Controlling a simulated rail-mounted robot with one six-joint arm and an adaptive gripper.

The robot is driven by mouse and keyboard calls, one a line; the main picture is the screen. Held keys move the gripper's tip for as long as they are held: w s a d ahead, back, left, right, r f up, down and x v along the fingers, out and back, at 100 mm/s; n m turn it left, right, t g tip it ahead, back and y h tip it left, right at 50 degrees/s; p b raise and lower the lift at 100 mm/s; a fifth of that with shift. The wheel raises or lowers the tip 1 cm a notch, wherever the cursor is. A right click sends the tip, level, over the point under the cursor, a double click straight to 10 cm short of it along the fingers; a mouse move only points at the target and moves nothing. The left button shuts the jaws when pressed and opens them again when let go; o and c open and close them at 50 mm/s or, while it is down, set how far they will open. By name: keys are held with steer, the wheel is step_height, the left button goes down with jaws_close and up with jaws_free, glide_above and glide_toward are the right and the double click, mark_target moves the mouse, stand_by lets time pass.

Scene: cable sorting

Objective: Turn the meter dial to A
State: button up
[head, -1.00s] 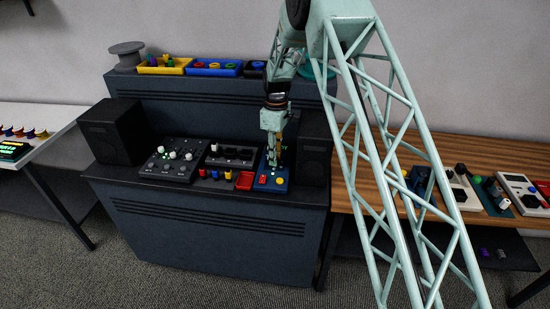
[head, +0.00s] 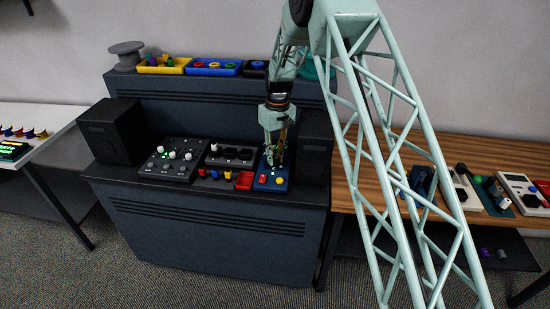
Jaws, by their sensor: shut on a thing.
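The meter, a blue box (head: 270,187) with a red and a yellow round part on its front, lies at the right end of the console's desk in the head view. My gripper (head: 275,162) points down over the back part of this box and is shut on the meter dial. The dial itself is hidden by the fingers, so its pointer and the A mark cannot be read.
A red tray (head: 244,181) sits just left of the meter, and a black speaker (head: 315,160) stands close on its right. A dark mixer panel (head: 172,173) with pale knobs and several small coloured plugs lie further left. Coloured bins (head: 212,68) stand on the upper shelf.

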mark_target(276, 158)
steer(key=shift+m, duration=2)
steer(key=o, duration=0.8)
steer(key=shift+o, duration=0.2)
steer(key=shift+r, duration=0.1)
step_height(276, 158, up, 12)
steer(key=shift+d, duration=0.3)
